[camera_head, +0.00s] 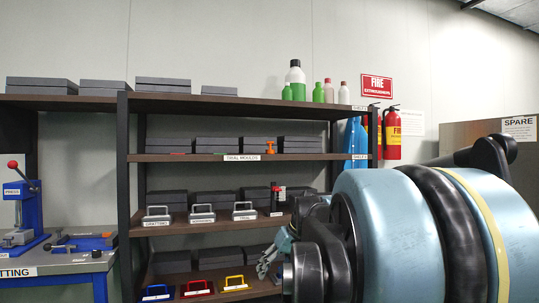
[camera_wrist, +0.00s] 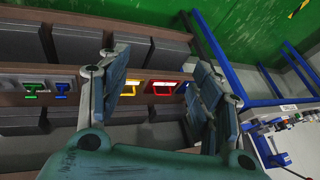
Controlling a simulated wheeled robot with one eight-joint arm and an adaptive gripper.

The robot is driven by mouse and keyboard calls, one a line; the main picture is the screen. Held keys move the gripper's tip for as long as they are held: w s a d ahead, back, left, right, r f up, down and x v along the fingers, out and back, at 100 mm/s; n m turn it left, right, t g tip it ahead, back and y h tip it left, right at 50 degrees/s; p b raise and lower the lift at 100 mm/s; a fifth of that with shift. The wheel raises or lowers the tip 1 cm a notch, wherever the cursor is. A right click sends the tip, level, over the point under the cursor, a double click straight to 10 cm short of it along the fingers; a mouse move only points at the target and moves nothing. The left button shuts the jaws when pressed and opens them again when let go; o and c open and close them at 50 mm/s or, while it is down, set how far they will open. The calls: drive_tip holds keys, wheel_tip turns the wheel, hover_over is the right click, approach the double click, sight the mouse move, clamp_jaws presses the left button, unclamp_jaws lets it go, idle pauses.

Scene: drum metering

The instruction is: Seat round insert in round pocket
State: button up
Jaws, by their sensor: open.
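I cannot make out a round insert or a round pocket in either view. My gripper (camera_wrist: 164,85) is open in the wrist view, with nothing between its two fingers, in front of a shelf with coloured handled pieces. Between the fingers, beyond them, show a yellow frame-like piece (camera_wrist: 129,96) and a red one (camera_wrist: 165,88). In the head view my gripper (camera_head: 273,255) is small and partly hidden by my arm, beside the rack's lower shelves. The yellow handled piece (camera_head: 235,284), a red one (camera_head: 197,288) and a blue one (camera_head: 157,293) sit on the low shelf there.
A rack holds grey boxes (camera_head: 163,85) and three grey-handled pieces (camera_head: 202,214). A blue press (camera_head: 27,215) stands on a bench at left. Fire extinguishers (camera_head: 392,135) hang behind the rack. Blue rails (camera_wrist: 210,50) and a green floor area (camera_wrist: 245,25) show in the wrist view.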

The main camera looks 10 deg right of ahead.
drive_tip(key=w+r+n+t+y, duration=0.2)
drive_tip(key=w+r+y, duration=0.1)
drive_tip(key=w+r, duration=0.9)
drive_tip(key=n+t+y, duration=0.3)
drive_tip(key=t, duration=0.6)
approach(270, 144)
drive_tip(key=w, duration=0.1)
drive_tip(key=w+a, duration=0.1)
drive_tip(key=w, duration=0.1)
drive_tip(key=w+a+f, duration=0.1)
drive_tip(key=w, duration=0.1)
drive_tip(key=shift+a+f, duration=0.1)
drive_tip(key=shift+a+r+x, duration=0.1)
drive_tip(key=shift+r+x, duration=0.05)
drive_tip(key=shift+x, duration=1.2)
drive_tip(key=shift+a+r+x, duration=0.1)
drive_tip(key=shift+x, duration=1.2)
drive_tip(key=shift+s, duration=0.2)
drive_tip(key=c, duration=1.2)
